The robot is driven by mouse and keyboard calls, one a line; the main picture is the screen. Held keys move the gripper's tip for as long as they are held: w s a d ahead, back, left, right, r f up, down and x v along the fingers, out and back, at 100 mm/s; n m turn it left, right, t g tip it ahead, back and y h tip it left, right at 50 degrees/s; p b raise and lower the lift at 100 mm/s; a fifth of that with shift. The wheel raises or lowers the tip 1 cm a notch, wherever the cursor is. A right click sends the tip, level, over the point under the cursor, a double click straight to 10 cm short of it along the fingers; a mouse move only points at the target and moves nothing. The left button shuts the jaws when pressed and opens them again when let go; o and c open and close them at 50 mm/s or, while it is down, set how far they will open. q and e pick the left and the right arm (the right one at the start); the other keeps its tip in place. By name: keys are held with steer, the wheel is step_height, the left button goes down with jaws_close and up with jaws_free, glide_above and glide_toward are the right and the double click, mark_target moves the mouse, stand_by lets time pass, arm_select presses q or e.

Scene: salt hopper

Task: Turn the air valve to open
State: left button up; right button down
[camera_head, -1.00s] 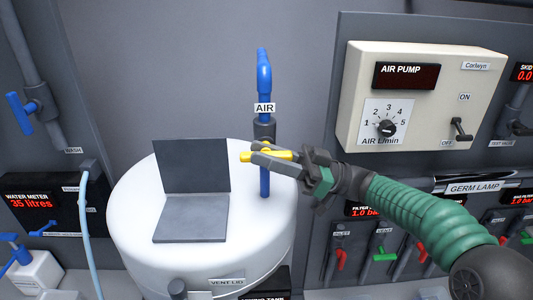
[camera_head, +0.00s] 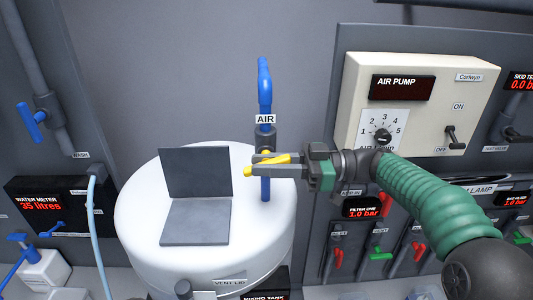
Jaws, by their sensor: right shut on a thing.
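The air valve (camera_head: 265,141) is a dark fitting on a blue vertical pipe (camera_head: 265,85) under an "AIR" label. Its yellow handle (camera_head: 249,171) points left and slightly down, across the pipe. My right gripper (camera_head: 256,165) reaches in from the right, level with the valve, and is shut on the yellow handle. The fingers hide part of the handle and of the pipe. My left gripper is not in view.
A white mixing tank (camera_head: 140,225) stands below, with an open grey lid (camera_head: 197,172) on top. The beige air pump box (camera_head: 480,95) is on the panel to the right, close above my right arm. Several small red and green valves sit below that arm.

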steer(key=r+h+p, duration=0.1)
steer(key=h+p, duration=0.1)
steer(key=shift+p, duration=0.35)
steer(key=shift+f+h+p, duration=0.2)
steer(key=shift+h+p, duration=0.4)
steer(key=shift+p, duration=0.15)
steer(key=c, duration=1.5)
jaws_free()
steer(key=shift+f, duration=0.1)
steer(key=shift+c, duration=0.2)
steer(key=shift+o, duration=1.2)
steer(key=shift+w, duration=0.1)
steer(key=shift+f, duration=0.15)
